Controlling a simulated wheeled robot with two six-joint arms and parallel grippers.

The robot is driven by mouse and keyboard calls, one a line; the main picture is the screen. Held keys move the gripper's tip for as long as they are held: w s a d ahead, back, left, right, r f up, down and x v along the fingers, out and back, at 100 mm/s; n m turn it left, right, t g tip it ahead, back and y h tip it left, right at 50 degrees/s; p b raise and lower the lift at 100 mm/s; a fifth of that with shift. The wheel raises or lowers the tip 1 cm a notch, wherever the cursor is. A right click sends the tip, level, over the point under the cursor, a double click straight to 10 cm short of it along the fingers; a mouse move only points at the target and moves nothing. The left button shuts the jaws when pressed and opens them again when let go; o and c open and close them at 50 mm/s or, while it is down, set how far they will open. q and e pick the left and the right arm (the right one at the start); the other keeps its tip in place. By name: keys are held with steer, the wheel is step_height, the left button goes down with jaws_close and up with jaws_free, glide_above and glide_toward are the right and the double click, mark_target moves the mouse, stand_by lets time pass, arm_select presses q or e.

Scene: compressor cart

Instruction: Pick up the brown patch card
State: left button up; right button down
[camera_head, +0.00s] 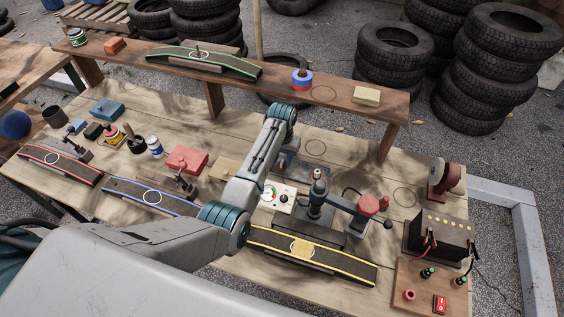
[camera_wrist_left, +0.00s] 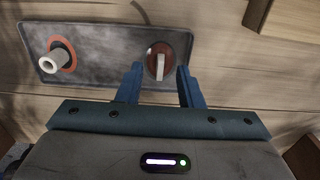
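A flat tan-brown piece (camera_head: 225,167) lies on the table left of my left forearm, and the arm stands close to it. It is the likeliest brown patch card, but its details are too small to be sure. In the head view my left arm reaches over the middle of the table and its fingers are hidden. In the wrist view my left gripper (camera_wrist_left: 160,82) has its two blue fingers apart, with nothing held. A red round knob with a pale handle (camera_wrist_left: 160,60) shows between and beyond the fingertips. My right gripper is not in view.
The knob and a white nozzle (camera_wrist_left: 60,57) are on a grey plate (camera_wrist_left: 105,70). A red box (camera_head: 187,160) lies left of the tan piece. A clamp press (camera_head: 316,205) stands right of my arm. A raised shelf (camera_head: 340,97) spans the table's back.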

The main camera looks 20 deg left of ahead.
arm_select(q)
steer(key=shift+f, duration=0.65)
steer(key=shift+w+f, duration=0.1)
steer(key=shift+f, duration=0.05)
jaws_close()
